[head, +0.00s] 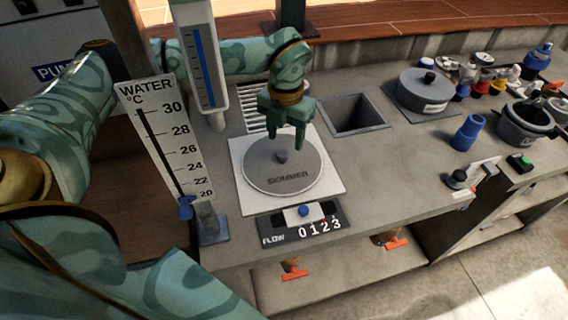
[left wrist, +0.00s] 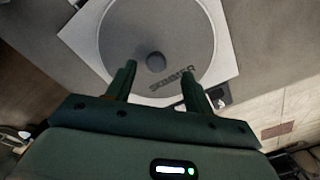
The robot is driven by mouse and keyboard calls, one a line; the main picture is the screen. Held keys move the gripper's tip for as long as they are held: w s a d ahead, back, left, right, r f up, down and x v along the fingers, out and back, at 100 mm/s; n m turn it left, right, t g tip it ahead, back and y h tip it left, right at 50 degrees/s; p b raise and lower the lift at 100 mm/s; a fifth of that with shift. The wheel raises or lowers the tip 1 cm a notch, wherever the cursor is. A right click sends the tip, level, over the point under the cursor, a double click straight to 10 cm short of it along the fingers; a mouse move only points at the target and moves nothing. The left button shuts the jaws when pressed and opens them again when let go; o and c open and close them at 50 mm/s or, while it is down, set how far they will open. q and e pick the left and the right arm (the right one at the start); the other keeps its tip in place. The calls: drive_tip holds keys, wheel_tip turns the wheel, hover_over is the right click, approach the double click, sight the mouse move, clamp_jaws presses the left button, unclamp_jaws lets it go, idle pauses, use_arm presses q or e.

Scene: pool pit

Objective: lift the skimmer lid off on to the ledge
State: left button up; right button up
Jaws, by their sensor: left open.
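The skimmer lid (head: 302,178) is a round grey disc marked SKIMMER with a small dark knob (head: 281,156) at its middle. It lies flat in a white square frame (head: 243,196) on the grey ledge (head: 385,172). My left gripper (head: 287,143) is open above the lid, its fingers pointing down near the knob. In the left wrist view the lid (left wrist: 125,38) lies beyond the open fingers, and the knob (left wrist: 156,62) shows between and ahead of the fingertips, with nothing held. My right gripper is not in view.
A square opening (head: 353,115) is right of the lid, with a grey round pot (head: 423,90) beyond it. A flow slider panel (head: 303,222) sits in front. A water thermometer board (head: 168,145) stands left. Bare ledge lies right of the white frame.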

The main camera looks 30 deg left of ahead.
sight(282, 153)
use_arm(q)
drive_tip(key=f, duration=0.2)
drive_tip(key=f+b, duration=0.1)
drive_tip(key=f, duration=0.2)
drive_tip(key=shift+s+a+f+b, duration=0.2)
drive_tip(key=shift+s+f+b, duration=0.1)
drive_tip(key=shift+s+f, duration=0.1)
drive_tip(key=shift+r, duration=0.1)
clamp_jaws()
